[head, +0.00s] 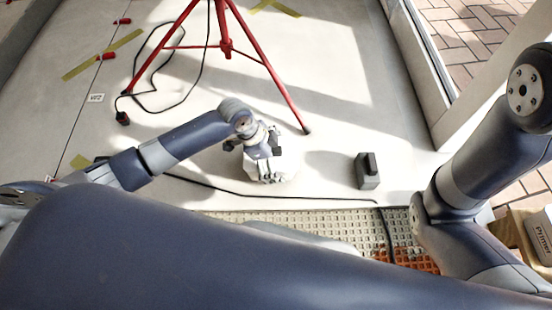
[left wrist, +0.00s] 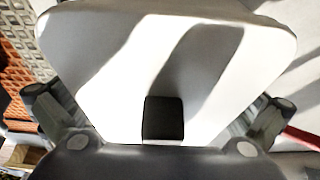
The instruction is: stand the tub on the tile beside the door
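The white tub (head: 287,166) is low over or on the pale floor tile, partly covered by my left gripper. My left gripper (head: 268,172) comes down on it from the left. In the left wrist view the tub (left wrist: 110,70) fills the middle, with a dark square patch on its near side. The fingers of my left gripper (left wrist: 158,120) lie along both sides of it, shut on it; their tips are hidden. The large pale tile (head: 340,110) runs up to the door frame (head: 425,75) at the right. My right arm shows at the right; its gripper is out of view.
A red tripod (head: 225,47) stands behind the tub. A black cable (head: 260,195) lies in front. A dark grey block (head: 367,172) stands to the right. Beige and orange studded matting (head: 330,225) lies nearer. A box (head: 540,235) is at the right edge. The floor beside the door is clear.

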